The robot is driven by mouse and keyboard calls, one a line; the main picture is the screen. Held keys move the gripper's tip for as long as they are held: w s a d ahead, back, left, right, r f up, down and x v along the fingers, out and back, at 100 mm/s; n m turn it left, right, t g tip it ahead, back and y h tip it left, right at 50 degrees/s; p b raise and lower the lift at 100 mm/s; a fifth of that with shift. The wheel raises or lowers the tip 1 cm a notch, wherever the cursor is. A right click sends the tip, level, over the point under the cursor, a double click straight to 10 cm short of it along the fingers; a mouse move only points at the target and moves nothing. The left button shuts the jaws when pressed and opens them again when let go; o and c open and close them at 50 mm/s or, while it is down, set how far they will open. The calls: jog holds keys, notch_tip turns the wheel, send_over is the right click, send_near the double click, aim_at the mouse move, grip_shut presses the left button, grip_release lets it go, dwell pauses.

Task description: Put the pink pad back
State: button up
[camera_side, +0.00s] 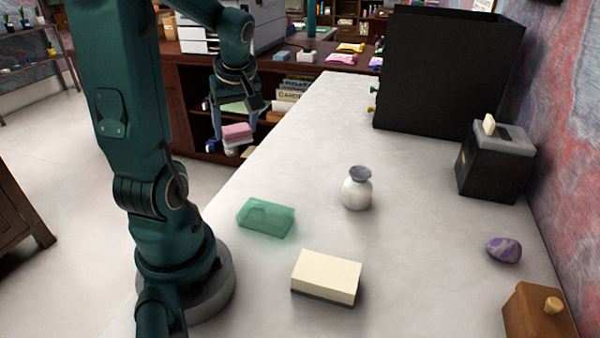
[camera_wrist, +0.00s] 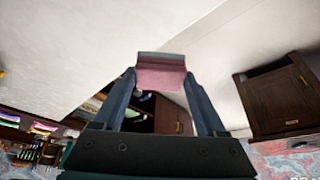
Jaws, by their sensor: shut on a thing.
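The pink pad (camera_side: 237,132) is a small flat block held up in the air, left of the grey-white desk top (camera_side: 320,130) in the side view. My gripper (camera_side: 230,142) is shut on it. In the wrist view the pad (camera_wrist: 161,77) sits between my two fingertips (camera_wrist: 160,73), with a grey strip along its upper edge. It touches nothing else that I can see. The place it belongs cannot be told from these frames.
The desk holds a green translucent block (camera_side: 266,217), a cream block (camera_side: 327,277) on a dark base, a white vase (camera_side: 357,190), a tall black box (camera_side: 445,70), a smaller black box (camera_side: 495,165), a purple stone (camera_side: 504,250) and a brown box (camera_side: 538,315). Shelves (camera_side: 190,100) stand behind my gripper.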

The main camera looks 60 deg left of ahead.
jog(key=w+d+f, duration=0.1)
jog(key=w+f, duration=0.1)
jog(key=w, duration=0.1)
jog(key=w+d+f, duration=0.2)
jog(key=w, duration=0.1)
jog(key=w+d+f, duration=0.2)
jog(key=w+f, duration=0.1)
jog(key=w, duration=0.1)
jog(key=shift+f, duration=2.05)
jog(key=shift+f, duration=0.2)
jog(key=o, duration=1.4)
jog(key=shift+r, duration=0.1)
